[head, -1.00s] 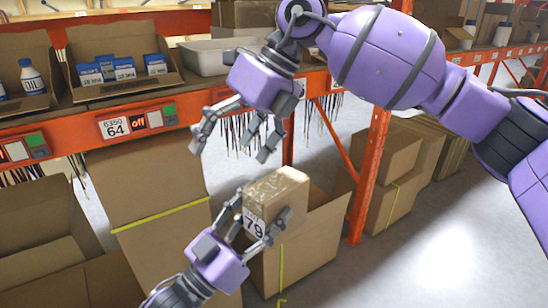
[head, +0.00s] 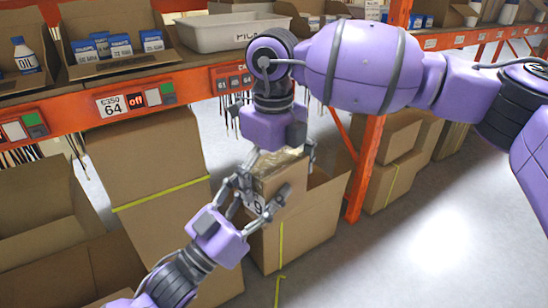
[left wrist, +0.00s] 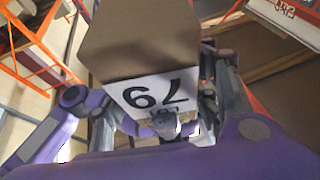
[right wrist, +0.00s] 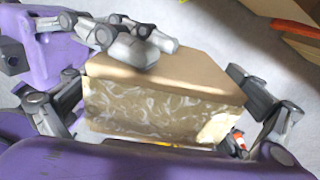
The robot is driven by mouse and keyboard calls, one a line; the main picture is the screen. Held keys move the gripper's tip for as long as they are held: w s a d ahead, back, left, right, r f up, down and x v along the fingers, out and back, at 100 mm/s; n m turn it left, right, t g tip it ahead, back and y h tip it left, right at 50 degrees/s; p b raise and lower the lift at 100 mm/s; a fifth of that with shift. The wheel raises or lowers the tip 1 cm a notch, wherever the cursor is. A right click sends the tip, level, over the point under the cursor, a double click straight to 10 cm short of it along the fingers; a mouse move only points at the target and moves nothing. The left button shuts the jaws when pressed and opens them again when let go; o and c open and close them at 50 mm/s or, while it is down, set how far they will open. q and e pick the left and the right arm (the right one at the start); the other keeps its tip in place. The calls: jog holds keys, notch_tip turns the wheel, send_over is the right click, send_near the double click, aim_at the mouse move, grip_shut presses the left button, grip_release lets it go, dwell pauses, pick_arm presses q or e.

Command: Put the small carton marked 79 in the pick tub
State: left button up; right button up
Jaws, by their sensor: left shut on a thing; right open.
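The small carton (head: 283,180) is brown with shiny tape on top, and its white label reads 79 in the left wrist view (left wrist: 135,45). My left gripper (head: 255,203) is shut on the carton at its labelled side and holds it above an open box. My right gripper (head: 278,160) is open above the carton, its fingers on either side of it. In the right wrist view the carton (right wrist: 165,112) lies between those fingers, with no clear grip. The pale grey tub (head: 225,38), with partly hidden lettering, stands on the shelf behind my right gripper.
The orange shelf beam (head: 70,118) runs below the tub, with an orange post (head: 367,165) to the right. Shelf boxes hold blue-and-white packs (head: 118,45) and an OIL bottle (head: 26,55). Large open cardboard boxes (head: 310,235) stand below. Clear floor lies at right.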

pick_arm(q)
jog(key=shift+r, duration=0.15)
pick_arm(e)
jog(key=shift+f, duration=0.95)
jog(key=shift+s, duration=0.1)
jog(key=c, duration=1.1)
pick_arm(q)
jog(key=o, duration=0.8)
pick_arm(e)
jog(key=shift+c, duration=0.3)
pick_arm(q)
jog(key=o, duration=0.4)
